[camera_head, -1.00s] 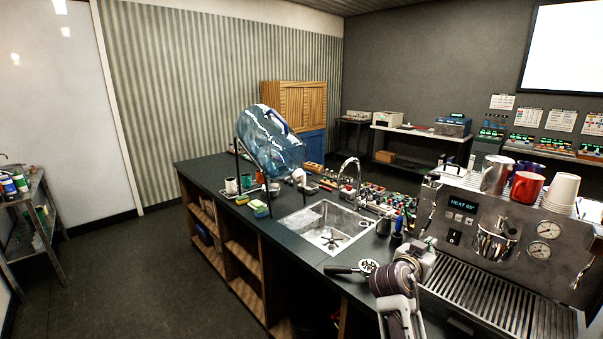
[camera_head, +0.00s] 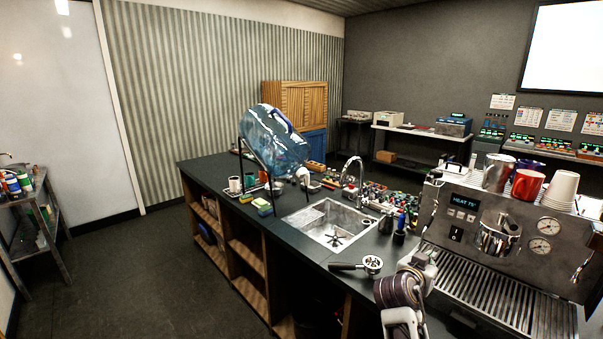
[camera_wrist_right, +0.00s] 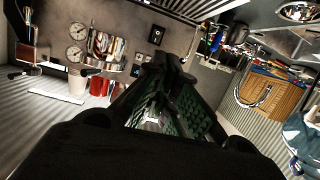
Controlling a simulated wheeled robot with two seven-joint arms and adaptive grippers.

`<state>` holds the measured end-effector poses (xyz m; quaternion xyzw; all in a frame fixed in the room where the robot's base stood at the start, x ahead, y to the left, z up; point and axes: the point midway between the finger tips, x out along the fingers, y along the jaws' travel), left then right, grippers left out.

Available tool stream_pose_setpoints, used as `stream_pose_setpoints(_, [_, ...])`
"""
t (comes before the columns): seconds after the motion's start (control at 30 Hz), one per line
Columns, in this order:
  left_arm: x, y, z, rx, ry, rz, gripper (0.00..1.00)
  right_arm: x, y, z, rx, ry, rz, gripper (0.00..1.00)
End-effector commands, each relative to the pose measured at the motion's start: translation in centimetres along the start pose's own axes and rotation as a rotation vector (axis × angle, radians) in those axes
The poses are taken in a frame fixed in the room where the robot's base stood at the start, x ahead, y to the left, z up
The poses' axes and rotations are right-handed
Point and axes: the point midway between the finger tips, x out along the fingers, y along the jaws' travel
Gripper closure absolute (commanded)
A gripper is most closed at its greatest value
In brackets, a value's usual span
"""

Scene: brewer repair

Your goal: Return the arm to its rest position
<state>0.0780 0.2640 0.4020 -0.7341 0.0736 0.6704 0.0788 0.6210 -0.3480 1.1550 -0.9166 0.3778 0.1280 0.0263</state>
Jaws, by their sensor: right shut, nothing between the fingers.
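My right arm (camera_head: 400,290) rises from the bottom edge of the head view, in front of the counter and left of the espresso machine (camera_head: 465,245). Its gripper (camera_head: 424,262) is small there and its fingers are hard to make out. In the right wrist view the dark fingers with green pads (camera_wrist_right: 166,65) are closed together and hold nothing. That view is turned over and shows the machine's panel (camera_wrist_right: 130,45) beyond the fingers, apart from them. My left gripper is not in view.
A portafilter (camera_head: 371,265) lies on the dark counter (camera_head: 315,250), just left of my right arm. Behind it are a sink (camera_head: 322,214), a tilted water bottle (camera_head: 268,138) and small parts. A red mug (camera_head: 527,186) and cups stand on the machine. Floor at left is clear.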

Motion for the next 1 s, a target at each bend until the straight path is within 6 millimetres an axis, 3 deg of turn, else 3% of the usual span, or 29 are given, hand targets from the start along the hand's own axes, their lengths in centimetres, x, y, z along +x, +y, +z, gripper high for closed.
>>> stream_pose_setpoints(0.27, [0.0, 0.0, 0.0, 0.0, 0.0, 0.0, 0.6, -0.8, 1.2, 4.4, -0.063, -0.105, -0.039, 1.0])
stream_pose_setpoints(0.47, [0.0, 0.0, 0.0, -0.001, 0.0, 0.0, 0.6, -2.4, 2.6, 9.6, -0.149, -0.235, -0.101, 1.0])
stream_pose_setpoints(0.77, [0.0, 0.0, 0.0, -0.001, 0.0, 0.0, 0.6, -6.5, 4.8, 17.3, -0.298, -0.445, -0.237, 1.0])
stream_pose_setpoints(1.0, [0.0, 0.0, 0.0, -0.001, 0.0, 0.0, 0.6, -11.2, 6.6, 22.6, -0.423, -0.605, -0.374, 1.0])
